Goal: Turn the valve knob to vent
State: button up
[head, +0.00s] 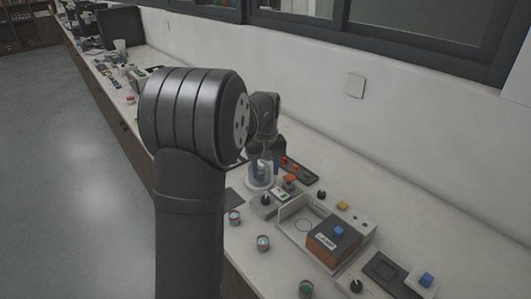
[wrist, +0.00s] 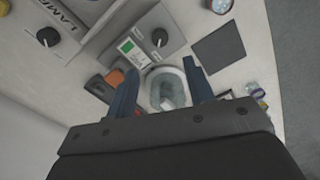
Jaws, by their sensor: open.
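A black knob (head: 265,199) sits on a small grey box with a green-and-white display (head: 281,195). In the wrist view, this knob (wrist: 159,37) lies just beyond my fingertips, with a pale pointer mark. I cannot read any vent marking. My gripper (wrist: 160,64) is open and empty, its two blue fingers apart and pointing down towards the bench. It also shows in the head view (head: 265,168), above a round white-rimmed clear chamber (head: 261,184). That chamber (wrist: 166,88) shows between the fingers in the wrist view. The gripper appears apart from the knob.
Another black knob (wrist: 47,37) is on the panel to the left. A dark flat pad (wrist: 218,46) lies right of the box.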

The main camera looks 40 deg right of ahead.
notch_tip(320, 180, up, 6)
send_over(265, 198)
jog(key=shift+r, duration=0.2)
jog(key=shift+f, duration=0.1)
dwell(0.4)
notch_tip(265, 198, down, 17)
jog(key=shift+f, duration=0.1)
dwell(0.5)
jog(key=shift+f, duration=0.25)
jog(key=shift+r+m, duration=0.25)
jog(key=shift+m, duration=0.55)
jog(key=m, duration=1)
jog(key=shift+m, duration=2)
